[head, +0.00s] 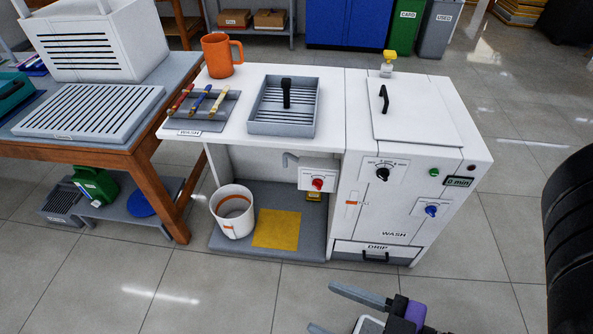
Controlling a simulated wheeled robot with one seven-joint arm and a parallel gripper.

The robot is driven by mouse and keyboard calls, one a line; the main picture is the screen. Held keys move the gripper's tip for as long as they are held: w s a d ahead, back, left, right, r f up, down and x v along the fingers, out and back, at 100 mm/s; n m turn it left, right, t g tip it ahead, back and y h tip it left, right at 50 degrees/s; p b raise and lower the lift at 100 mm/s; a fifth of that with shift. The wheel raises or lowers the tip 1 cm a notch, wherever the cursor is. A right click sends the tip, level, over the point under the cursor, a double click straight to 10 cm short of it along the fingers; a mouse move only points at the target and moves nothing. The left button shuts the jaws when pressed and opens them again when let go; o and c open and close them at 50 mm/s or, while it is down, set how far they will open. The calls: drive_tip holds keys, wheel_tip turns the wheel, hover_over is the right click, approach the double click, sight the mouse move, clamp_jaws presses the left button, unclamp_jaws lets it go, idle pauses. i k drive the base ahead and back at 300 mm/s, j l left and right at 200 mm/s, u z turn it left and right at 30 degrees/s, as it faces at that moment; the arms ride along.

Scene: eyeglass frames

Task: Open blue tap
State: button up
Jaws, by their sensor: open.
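The blue tap (431,210) is a small blue knob on a white plate on the front of the white wash cabinet (395,236), at its right side below the green button. My gripper (335,309) is at the bottom of the head view, with two grey fingers spread apart and nothing seen between them. It is in front of the cabinet, below and to the left of the blue tap, and apart from it. Part of the gripper is cut off by the lower edge.
A black dial (383,174) and the drip drawer (376,253) are on the cabinet front.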

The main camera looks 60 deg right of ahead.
sight(431, 210)
drive_tip(key=k+z, duration=0.6)
drive_tip(key=z, duration=1.15)
drive_tip(key=k, duration=0.1)
